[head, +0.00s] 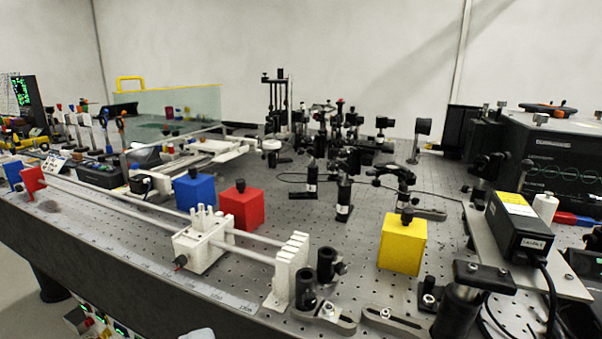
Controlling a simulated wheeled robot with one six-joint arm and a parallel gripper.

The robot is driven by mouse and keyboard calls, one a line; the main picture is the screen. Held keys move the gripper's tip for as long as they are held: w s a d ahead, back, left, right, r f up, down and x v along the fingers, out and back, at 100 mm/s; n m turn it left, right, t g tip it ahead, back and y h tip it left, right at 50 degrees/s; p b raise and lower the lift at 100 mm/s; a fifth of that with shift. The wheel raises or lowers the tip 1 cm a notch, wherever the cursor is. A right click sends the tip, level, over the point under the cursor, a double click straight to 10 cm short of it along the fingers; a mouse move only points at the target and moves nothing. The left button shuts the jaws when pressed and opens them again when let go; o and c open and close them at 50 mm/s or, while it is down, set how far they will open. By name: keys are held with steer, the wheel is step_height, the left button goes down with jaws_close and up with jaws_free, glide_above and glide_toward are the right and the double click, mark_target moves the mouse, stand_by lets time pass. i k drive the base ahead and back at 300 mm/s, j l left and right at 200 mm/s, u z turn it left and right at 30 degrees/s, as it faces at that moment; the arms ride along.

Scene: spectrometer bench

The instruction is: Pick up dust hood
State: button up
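A clear, green-tinted box-like cover (195,103), which looks like the dust hood, stands at the back left of the bench. A yellow handle (130,79) rises at its upper left. Small coloured parts show through or just in front of its clear wall. Its lower edge is partly hidden by white rails and equipment in front. My gripper cannot be made out in this view. A small pale shape at the bottom edge is too cut off to identify.
A perforated optical bench (262,190) carries a long double rail, blue (194,191), red (241,206) and yellow (402,245) blocks, and several dark optical mounts in the middle. A black instrument (555,165) stands at the right. Floor shows at the lower left.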

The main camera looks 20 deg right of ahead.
mark_target(193, 189)
steer(key=i+j+z, duration=0.1)
steer(key=i+j, duration=0.15)
steer(key=i, duration=0.25)
steer(key=i+j+z, duration=0.15)
steer(key=i+j, duration=0.15)
steer(key=i, duration=0.2)
